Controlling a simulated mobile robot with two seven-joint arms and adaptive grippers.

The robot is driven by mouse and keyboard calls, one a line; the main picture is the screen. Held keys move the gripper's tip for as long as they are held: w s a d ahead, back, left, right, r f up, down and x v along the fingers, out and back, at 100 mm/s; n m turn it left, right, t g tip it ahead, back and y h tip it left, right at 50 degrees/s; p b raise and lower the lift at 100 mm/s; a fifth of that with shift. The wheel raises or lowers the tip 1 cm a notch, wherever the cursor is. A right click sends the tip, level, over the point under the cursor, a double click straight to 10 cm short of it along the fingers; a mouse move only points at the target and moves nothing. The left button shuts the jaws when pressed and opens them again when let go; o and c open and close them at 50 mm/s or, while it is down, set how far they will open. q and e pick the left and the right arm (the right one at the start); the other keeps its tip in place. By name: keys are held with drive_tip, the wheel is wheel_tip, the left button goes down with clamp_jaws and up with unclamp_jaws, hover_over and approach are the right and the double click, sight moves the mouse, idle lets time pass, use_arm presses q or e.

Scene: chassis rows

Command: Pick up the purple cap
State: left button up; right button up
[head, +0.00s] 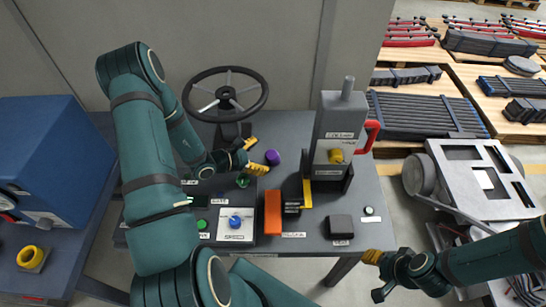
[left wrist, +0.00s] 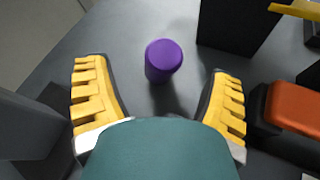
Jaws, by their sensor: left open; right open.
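The purple cap (head: 272,157) is a small purple cylinder standing upright on the grey table. It also shows in the left wrist view (left wrist: 163,61), ahead of and between the spread yellow fingers, touching neither. My left gripper (head: 262,156) is open and empty, just beside the cap in the head view. It also shows in the left wrist view (left wrist: 160,95), with one finger on each side of the picture. My right gripper (head: 372,272) is open and empty, off the table's front right corner, well away from the cap.
A black steering wheel (head: 226,92) stands behind my left gripper. A grey press (head: 338,130) with a red handle stands right of the cap. An orange block (head: 272,212) and a panel with a blue knob (head: 236,224) lie in front. A grey cart (head: 482,180) is at right.

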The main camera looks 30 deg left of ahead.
use_arm(q)
drive_tip(key=x, duration=0.5)
drive_tip(key=shift+s+d, duration=0.1)
drive_tip(key=shift+d, duration=0.05)
drive_tip(key=c, duration=1.3)
drive_tip(key=shift+o, duration=0.2)
wheel_tip(320, 180, up, 10)
drive_tip(key=shift+f+p, duration=0.1)
drive_tip(key=shift+p, duration=0.35)
wheel_tip(320, 180, up, 7)
drive_tip(key=p, duration=0.4)
hover_over(268, 155)
drive_tip(key=w+d, duration=0.1)
drive_tip(key=shift+f, duration=0.1)
drive_tip(key=shift+w, duration=0.1)
